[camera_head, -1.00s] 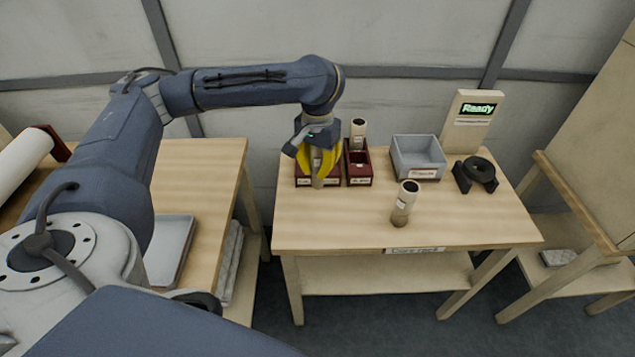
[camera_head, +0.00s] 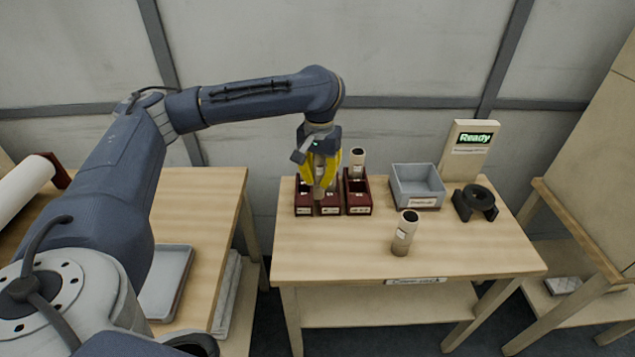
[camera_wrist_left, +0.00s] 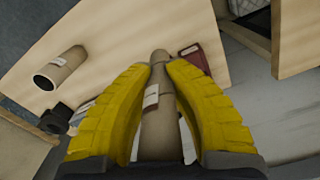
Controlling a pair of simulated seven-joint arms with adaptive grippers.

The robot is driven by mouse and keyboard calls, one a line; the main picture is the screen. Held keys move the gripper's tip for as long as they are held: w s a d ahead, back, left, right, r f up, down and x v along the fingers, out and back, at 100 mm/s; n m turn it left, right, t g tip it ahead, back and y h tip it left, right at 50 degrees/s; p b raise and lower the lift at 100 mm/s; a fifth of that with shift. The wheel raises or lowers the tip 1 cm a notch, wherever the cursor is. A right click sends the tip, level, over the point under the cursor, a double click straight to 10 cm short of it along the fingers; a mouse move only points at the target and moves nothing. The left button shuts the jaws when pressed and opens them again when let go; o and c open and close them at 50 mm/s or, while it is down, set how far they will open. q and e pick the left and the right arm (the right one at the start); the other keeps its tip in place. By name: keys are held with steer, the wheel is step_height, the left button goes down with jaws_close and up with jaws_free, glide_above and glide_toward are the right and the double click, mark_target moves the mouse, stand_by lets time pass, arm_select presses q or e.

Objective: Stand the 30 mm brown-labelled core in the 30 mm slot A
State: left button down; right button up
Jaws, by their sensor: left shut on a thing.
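My left gripper (camera_head: 320,182) has its yellow fingers shut on a brown cardboard core (camera_wrist_left: 158,128). The core carries a pale label in the left wrist view; I cannot read its size there. In the head view the gripper and core are over the left and middle of the dark red slot blocks (camera_head: 304,208). The core's lower end is partly hidden, so I cannot tell whether it is inside a slot or above it. The lettering on the blocks is too small to read. My right gripper is not in view.
Another core (camera_head: 357,158) stands in the right-hand red block (camera_head: 358,209). A core (camera_head: 404,235) stands loose on the table (camera_head: 340,250). A grey bin (camera_head: 418,190), a black ring stand (camera_head: 474,203) and a "Ready" display (camera_head: 473,140) are to the right. The table's front left is clear.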

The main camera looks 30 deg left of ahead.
mark_target(304, 183)
arm_select(q)
steer(key=w+a+f+n, duration=0.4)
steer(key=w+a, duration=0.6)
steer(key=a, duration=0.2)
steer(key=shift+w+a+f, duration=0.1)
steer(key=shift+f, duration=2.75)
steer(key=shift+w+a+f, duration=0.1)
steer(key=shift+f, duration=2.75)
steer(key=shift+f, duration=0.1)
steer(key=c, duration=1.3)
jaws_free()
steer(key=shift+c, duration=0.2)
